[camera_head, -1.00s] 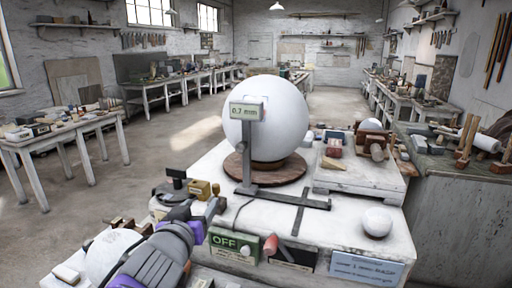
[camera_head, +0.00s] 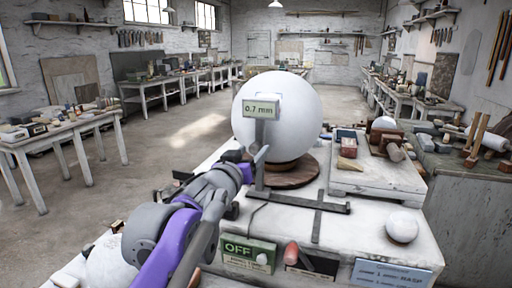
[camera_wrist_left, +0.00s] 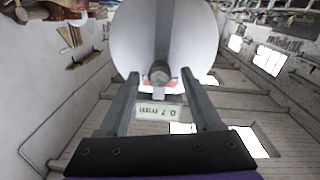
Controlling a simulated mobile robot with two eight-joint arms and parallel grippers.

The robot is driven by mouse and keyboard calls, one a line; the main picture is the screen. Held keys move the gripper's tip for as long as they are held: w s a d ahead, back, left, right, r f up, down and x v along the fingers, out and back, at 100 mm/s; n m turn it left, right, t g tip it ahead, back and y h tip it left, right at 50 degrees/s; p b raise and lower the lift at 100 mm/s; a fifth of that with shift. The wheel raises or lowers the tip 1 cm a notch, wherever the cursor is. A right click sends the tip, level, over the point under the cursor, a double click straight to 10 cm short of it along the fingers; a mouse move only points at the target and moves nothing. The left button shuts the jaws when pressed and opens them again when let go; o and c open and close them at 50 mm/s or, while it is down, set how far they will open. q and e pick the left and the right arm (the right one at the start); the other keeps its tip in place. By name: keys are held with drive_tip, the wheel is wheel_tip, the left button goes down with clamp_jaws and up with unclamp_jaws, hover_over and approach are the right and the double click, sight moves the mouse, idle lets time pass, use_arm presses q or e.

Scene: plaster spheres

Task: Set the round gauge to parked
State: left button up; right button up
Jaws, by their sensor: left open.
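The round gauge is a grey stand (camera_head: 260,178) with a small display (camera_head: 262,109) reading 0.7 mm. Its display is at the front of a large white sphere (camera_head: 300,100) on a round brown board (camera_head: 298,178). My left gripper (camera_head: 254,160) is open at the stand's upright, below the display. In the left wrist view the display (camera_wrist_left: 158,109) appears upside down between the fingers of the left gripper (camera_wrist_left: 160,78). A round grey post end (camera_wrist_left: 159,73) lies between the fingertips, with the sphere (camera_wrist_left: 190,40) behind. I cannot tell whether the fingers touch the post. My right gripper is not in view.
A green OFF sign (camera_head: 248,251), a red-tipped tool (camera_head: 291,252) and a blue RASP label (camera_head: 392,274) are at the bench front. A small white ball (camera_head: 402,227) sits at the right. A raised slab (camera_head: 380,178) holds blocks.

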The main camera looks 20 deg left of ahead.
use_arm(q)
drive_tip(key=shift+w+d, duration=0.1)
drive_tip(key=shift+w, duration=1.45)
clamp_jaws()
